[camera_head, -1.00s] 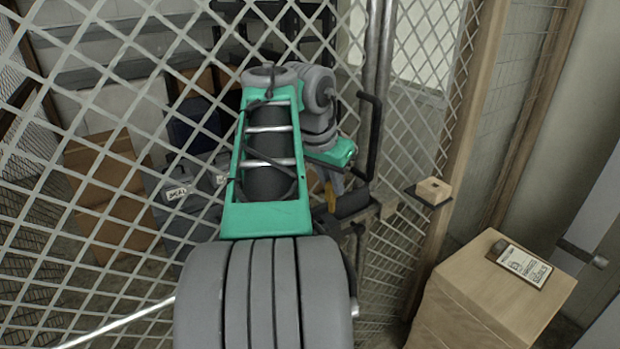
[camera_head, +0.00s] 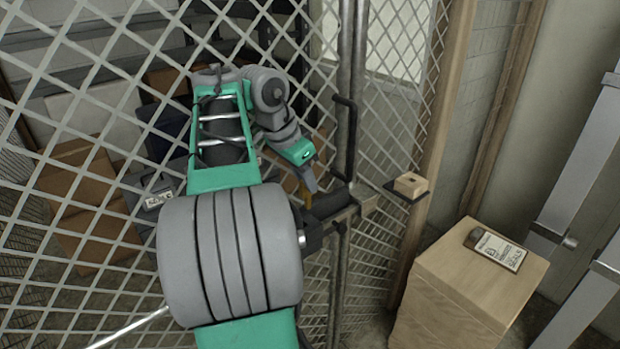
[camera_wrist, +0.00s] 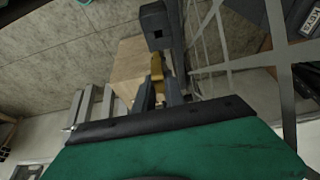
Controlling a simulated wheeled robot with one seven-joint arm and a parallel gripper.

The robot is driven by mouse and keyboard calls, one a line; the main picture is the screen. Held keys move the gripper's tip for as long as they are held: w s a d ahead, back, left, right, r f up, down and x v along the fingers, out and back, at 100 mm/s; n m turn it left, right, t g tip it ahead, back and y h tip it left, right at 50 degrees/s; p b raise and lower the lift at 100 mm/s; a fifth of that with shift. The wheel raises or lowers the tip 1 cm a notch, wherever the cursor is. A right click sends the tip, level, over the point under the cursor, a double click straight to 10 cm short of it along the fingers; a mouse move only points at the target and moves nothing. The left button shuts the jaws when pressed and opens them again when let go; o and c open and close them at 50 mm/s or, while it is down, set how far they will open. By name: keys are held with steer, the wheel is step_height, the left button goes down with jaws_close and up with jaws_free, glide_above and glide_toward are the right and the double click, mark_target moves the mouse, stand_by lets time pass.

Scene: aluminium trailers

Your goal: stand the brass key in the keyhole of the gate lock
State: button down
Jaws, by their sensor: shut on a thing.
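My gripper (camera_head: 308,186) is shut on the brass key, beside the gate's latch side. In the head view only a small yellow part of the key (camera_head: 303,192) shows beside the fingers. In the wrist view the key (camera_wrist: 157,66) stands out between the fingertips (camera_wrist: 160,88), pointing toward a dark block with a square opening, which looks like the gate lock (camera_wrist: 154,18). The dark lock (camera_head: 328,204) is just below and right of my gripper in the head view. I cannot tell whether the key touches it; the keyhole is not clear in the head view.
A mesh gate (camera_head: 80,300) with a black handle (camera_head: 347,140) stands before me. A small ledge (camera_head: 418,196) with a wooden block (camera_head: 411,184) is to the right. A wooden box (camera_head: 450,285) carries a labelled tag (camera_head: 497,250). Cartons (camera_head: 75,180) lie behind the mesh.

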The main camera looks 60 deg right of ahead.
mark_target(301, 196)
steer(key=shift+w+a+f+b, duration=0.15)
steer(key=shift+f+b, duration=0.3)
steer(key=shift+f, duration=0.1)
steer(key=shift+w+a+f+b, duration=0.1)
steer(key=shift+w+f+b, duration=0.05)
steer(key=shift+f+b, duration=0.35)
steer(key=shift+w+a+f+b, duration=0.15)
steer(key=shift+f+b, duration=0.25)
steer(key=shift+f, duration=0.2)
steer(key=shift+s+f+b, duration=0.1)
steer(key=shift+f+b, duration=2.35)
steer(key=shift+f, duration=0.6)
steer(key=c, duration=1.7)
jaws_free()
steer(key=o, duration=0.4)
steer(key=shift+r, duration=0.15)
steer(key=p+v, duration=0.4)
steer(key=v, duration=0.4)
steer(key=shift+s+r, duration=0.1)
steer(key=shift+r, duration=0.2)
